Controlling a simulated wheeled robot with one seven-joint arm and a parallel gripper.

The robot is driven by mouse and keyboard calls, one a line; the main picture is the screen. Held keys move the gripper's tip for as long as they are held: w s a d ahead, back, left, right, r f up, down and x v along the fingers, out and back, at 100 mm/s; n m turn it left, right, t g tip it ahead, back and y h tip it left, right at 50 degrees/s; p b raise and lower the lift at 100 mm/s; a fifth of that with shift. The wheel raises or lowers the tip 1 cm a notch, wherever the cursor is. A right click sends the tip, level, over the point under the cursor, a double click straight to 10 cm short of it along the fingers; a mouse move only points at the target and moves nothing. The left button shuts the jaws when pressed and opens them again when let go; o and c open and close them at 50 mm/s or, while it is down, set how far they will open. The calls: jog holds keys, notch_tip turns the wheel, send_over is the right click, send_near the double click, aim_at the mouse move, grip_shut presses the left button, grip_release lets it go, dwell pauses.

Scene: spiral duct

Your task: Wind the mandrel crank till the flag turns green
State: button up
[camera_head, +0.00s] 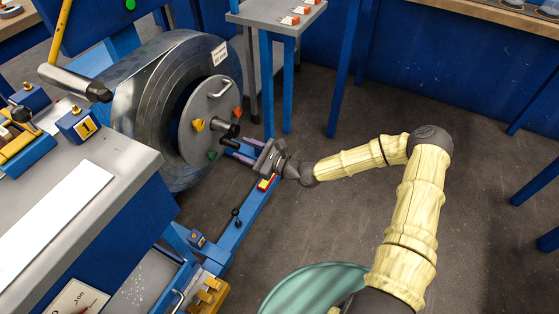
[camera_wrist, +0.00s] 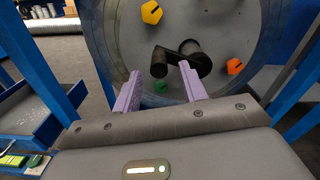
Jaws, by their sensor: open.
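The mandrel (camera_head: 205,115) is a grey steel drum with a round end plate, set in a blue frame. A dark crank (camera_head: 229,131) juts from the plate; in the wrist view the crank (camera_wrist: 188,57) shows a short arm and a stubby round handle. My gripper (camera_head: 238,150) is open, with purple fingers pointing at the plate just below and in front of the crank. I cannot make out a flag for certain; a green round spot (camera_head: 130,4) shows at the top.
Yellow (camera_head: 198,125), orange (camera_head: 237,112) and green (camera_head: 212,155) knobs surround the crank on the plate. A blue rail (camera_head: 245,210) runs beneath my gripper. A grey-topped bench (camera_head: 110,150) stands at left, a small blue-legged table (camera_head: 268,14) behind.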

jog(key=p+v, duration=0.1)
jog(key=v, duration=1.2)
dwell(0.7)
